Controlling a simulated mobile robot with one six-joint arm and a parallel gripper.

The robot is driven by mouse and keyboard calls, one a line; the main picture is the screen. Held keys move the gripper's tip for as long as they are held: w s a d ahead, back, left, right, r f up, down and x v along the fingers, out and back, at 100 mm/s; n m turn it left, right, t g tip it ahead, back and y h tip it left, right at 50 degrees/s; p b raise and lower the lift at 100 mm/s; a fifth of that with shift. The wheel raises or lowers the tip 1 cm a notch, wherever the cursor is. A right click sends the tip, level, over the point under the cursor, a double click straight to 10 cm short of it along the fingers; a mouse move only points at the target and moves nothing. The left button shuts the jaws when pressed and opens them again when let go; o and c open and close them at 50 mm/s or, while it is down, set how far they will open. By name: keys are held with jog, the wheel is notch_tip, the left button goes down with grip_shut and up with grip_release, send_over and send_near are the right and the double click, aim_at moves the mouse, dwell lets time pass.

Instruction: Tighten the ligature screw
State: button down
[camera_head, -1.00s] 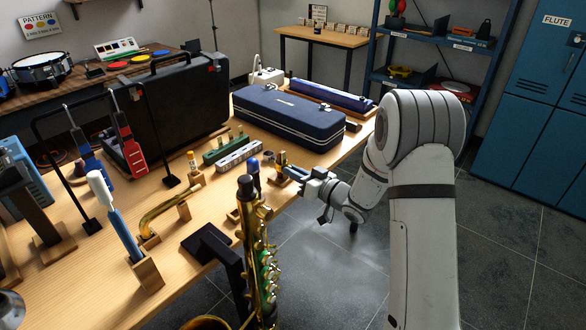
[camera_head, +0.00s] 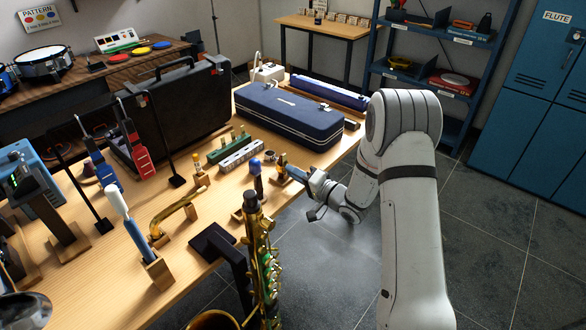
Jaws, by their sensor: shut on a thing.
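A small brass-coloured piece (camera_head: 281,161), which looks like the ligature on its mouthpiece, stands upright on a small wooden block near the table's right edge. My gripper (camera_head: 291,171) reaches it from the right, with its fingertips against its side. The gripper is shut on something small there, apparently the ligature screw. The screw itself is hidden by the fingers and too small to make out.
A blue-topped upright piece (camera_head: 256,178) stands just left of the ligature. A brass saxophone (camera_head: 262,255) rises in front. A grey-white block rack (camera_head: 241,153) and a blue case (camera_head: 290,118) lie behind. Open floor (camera_head: 320,260) lies right of the table.

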jog(key=m+p, duration=0.1)
jog(key=m, duration=0.1)
jog(key=m+p, duration=0.1)
jog(key=m, duration=0.1)
jog(key=shift+d+r+m, duration=0.15)
jog(key=shift+m, duration=0.15)
jog(key=shift+m+p, duration=1)
jog(key=shift+m, duration=0.5)
jog(key=c, duration=1.4)
grip_release()
jog(key=shift+o, duration=0.2)
jog(key=v, duration=0.7)
jog(key=shift+s+d, duration=0.2)
jog(key=shift+d, duration=0.1)
